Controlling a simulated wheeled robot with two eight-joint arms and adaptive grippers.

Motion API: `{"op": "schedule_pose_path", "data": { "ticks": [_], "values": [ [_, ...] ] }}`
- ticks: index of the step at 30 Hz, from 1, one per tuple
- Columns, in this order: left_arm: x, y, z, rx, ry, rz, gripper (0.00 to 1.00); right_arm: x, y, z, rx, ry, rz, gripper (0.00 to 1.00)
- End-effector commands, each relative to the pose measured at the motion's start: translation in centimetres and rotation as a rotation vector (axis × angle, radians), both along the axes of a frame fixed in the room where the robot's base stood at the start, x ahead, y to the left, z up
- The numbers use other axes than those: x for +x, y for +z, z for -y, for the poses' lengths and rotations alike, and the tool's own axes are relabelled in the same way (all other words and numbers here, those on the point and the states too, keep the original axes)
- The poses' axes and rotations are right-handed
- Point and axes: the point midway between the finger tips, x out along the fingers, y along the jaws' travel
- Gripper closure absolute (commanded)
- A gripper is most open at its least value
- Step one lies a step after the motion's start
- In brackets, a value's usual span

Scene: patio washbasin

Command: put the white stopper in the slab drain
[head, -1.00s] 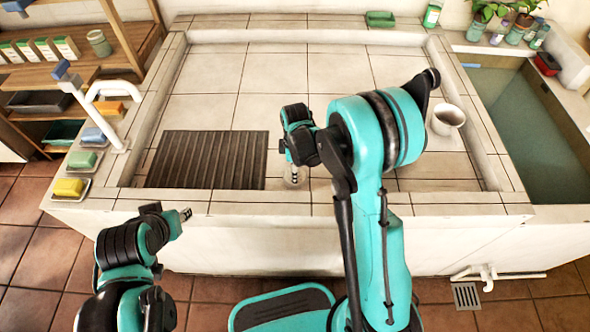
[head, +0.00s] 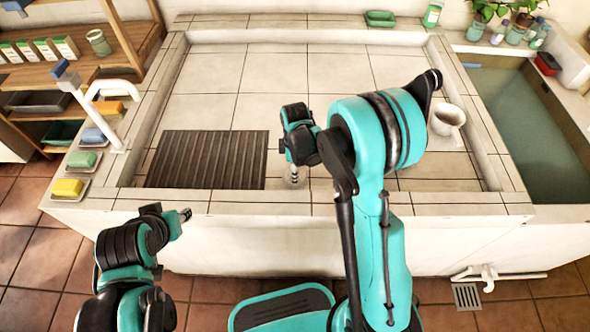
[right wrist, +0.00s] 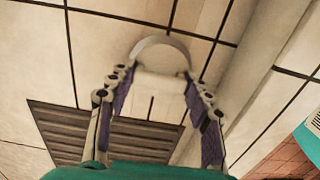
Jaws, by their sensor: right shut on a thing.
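My right gripper (head: 294,180) reaches down to the tiled slab (head: 400,75), just right of the dark ribbed mat. In the right wrist view its fingers (right wrist: 160,105) are shut on the white stopper (right wrist: 158,86), a pale block between them. A grey curved rim (right wrist: 160,42) shows just past the stopper; it looks like part of the slab drain, mostly hidden. I cannot tell whether the stopper touches it.
The dark ribbed mat (head: 208,160) lies left of my right gripper. A white mug (head: 447,119) stands on the slab at the right. Soaps and a white tap (head: 110,100) line the left edge. A raised kerb borders the slab, and its back is clear.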

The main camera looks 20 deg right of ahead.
Motion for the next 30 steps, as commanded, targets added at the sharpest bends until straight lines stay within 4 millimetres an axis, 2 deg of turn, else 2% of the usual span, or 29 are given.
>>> {"op": "schedule_pose_path", "data": {
  "ticks": [20,21,22,30],
  "values": [
    [0.0,-1.0,0.0,0.000,0.000,0.000,0.65,0.0,-1.2,0.0,0.000,0.000,0.000,0.88],
    [0.0,-1.0,0.0,0.000,0.000,0.000,0.65,0.0,-1.2,0.0,0.000,0.000,0.000,0.45],
    [0.0,-1.0,0.0,0.000,0.000,0.000,0.65,0.0,-1.2,0.0,0.000,0.000,0.000,0.41],
    [0.0,-0.9,0.0,0.000,0.000,0.000,0.65,0.0,-1.1,0.0,0.000,0.000,0.000,0.41]
  ]
}}
